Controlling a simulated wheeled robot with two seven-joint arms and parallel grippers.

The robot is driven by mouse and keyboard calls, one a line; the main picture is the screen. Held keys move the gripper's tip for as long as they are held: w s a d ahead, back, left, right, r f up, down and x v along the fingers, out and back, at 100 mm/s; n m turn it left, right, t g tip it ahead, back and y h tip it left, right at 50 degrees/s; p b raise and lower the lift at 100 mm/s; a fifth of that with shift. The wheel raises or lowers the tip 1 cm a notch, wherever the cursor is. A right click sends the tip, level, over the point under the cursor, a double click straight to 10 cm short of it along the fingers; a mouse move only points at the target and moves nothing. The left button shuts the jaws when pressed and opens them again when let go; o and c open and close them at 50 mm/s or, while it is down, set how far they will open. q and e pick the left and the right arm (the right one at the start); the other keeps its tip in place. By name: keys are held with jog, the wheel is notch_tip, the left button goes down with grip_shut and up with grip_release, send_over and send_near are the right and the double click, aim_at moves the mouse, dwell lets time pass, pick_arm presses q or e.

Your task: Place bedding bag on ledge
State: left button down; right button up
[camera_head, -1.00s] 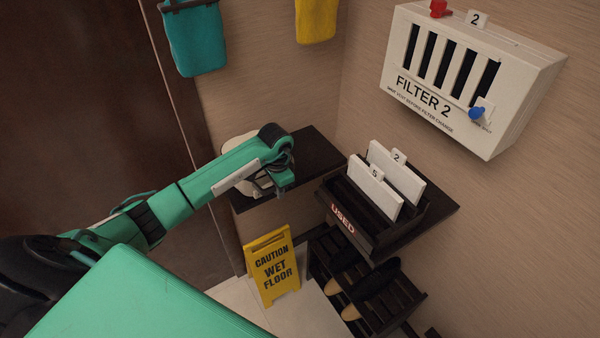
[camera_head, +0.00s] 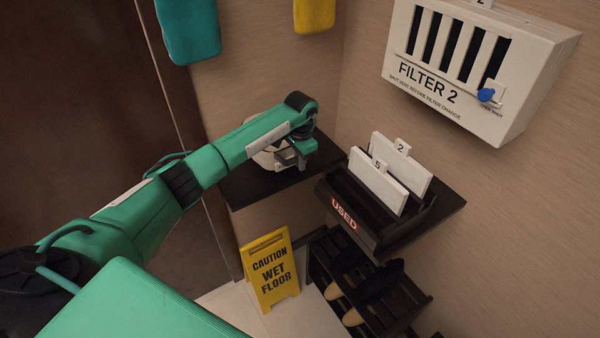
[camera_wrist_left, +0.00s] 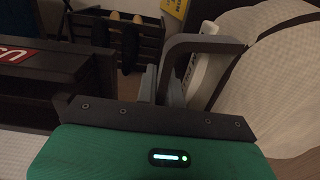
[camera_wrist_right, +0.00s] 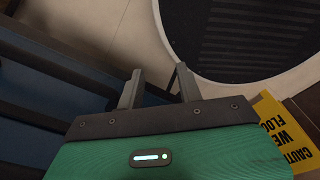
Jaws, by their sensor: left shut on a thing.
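The bedding bag (camera_head: 268,157) is pale and rounded, and in the head view most of it is hidden behind my left arm and gripper. It fills the right side of the left wrist view (camera_wrist_left: 275,95), with a dark seam and a grey handle loop (camera_wrist_left: 205,42). My left gripper (camera_head: 292,160) is shut on the bag at its handle. It is over the dark ledge (camera_head: 250,190) in the corner. I cannot tell whether the bag touches the ledge. My right gripper (camera_wrist_right: 157,80) shows only in its wrist view, with its fingers apart and nothing between them.
A dark box marked USED (camera_head: 345,214) with white numbered panels (camera_head: 380,185) stands right of the ledge. A rack (camera_head: 360,290) with shoes is below. A yellow wet-floor sign (camera_head: 270,270) stands under the ledge. The Filter 2 box (camera_head: 455,80) is on the right wall.

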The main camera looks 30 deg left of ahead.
pick_arm(q)
notch_tip(320, 180, down, 3)
jog(key=shift+f+b, duration=0.15)
jog(key=shift+b, duration=1)
jog(key=c, duration=1.5)
grip_release()
jog(key=shift+s+f, duration=0.1)
jog(key=shift+f, duration=0.05)
notch_tip(320, 180, up, 12)
jog(key=p, duration=0.8)
jog(key=shift+r+p, duration=0.2)
jog(key=shift+p, duration=0.15)
jog(key=shift+f, duration=0.1)
